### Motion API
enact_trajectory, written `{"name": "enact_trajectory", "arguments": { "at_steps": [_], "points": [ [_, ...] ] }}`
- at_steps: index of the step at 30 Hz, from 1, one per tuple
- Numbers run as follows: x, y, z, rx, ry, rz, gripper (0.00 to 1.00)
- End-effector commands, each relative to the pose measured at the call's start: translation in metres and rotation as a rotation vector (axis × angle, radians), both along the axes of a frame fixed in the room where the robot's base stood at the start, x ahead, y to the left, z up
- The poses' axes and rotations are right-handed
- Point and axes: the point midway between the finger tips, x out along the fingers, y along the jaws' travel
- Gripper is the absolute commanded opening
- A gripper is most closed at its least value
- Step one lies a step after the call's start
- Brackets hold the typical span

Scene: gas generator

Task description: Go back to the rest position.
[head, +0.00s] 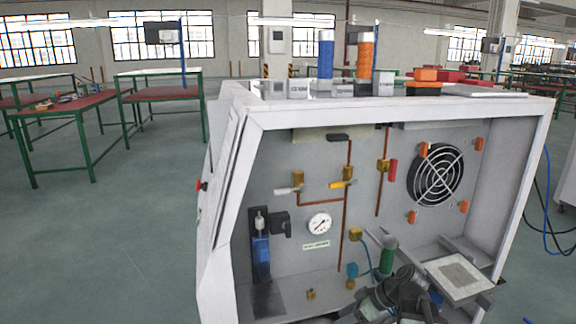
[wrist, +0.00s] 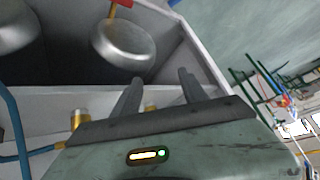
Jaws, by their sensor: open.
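My gripper (wrist: 160,76) shows in the wrist view with its two dark fingers apart and nothing visible between them. In the head view, dark parts of my arm show at the bottom right, low in the open front of the gas generator (head: 232,160); the fingers cannot be made out there. The generator is a white-framed cabinet with a grey back panel. The panel carries a round gauge (head: 319,223), a yellow-handled valve (head: 342,184), a white-handled valve (head: 288,190) and a fan (head: 436,174). In the wrist view, a silver round part (wrist: 124,46) lies beyond the fingertips.
A blue cylinder (head: 326,56) and an orange cylinder (head: 365,55) stand on the cabinet top. A green cylinder (head: 387,258) and a plate (head: 457,276) are close to my arm. Brass fittings (wrist: 78,119) are near my gripper. Open floor (head: 110,240) lies left.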

Motion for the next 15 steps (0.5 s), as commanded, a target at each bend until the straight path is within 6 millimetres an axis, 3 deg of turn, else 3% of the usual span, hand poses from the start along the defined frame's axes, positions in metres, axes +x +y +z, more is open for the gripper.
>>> {"name": "enact_trajectory", "arguments": {
  "at_steps": [1,3,7,10,15],
  "points": [
    [-0.007,0.025,-0.003,-0.04,0.05,0.015,0.51],
    [-0.016,0.049,-0.012,-0.107,0.126,0.004,0.51],
    [-0.035,0.078,-0.027,-0.263,0.262,-0.083,0.51],
    [-0.045,0.072,-0.037,-0.383,0.35,-0.234,0.51],
    [-0.052,0.026,-0.046,-0.522,0.454,-0.583,0.51]
  ]
}}
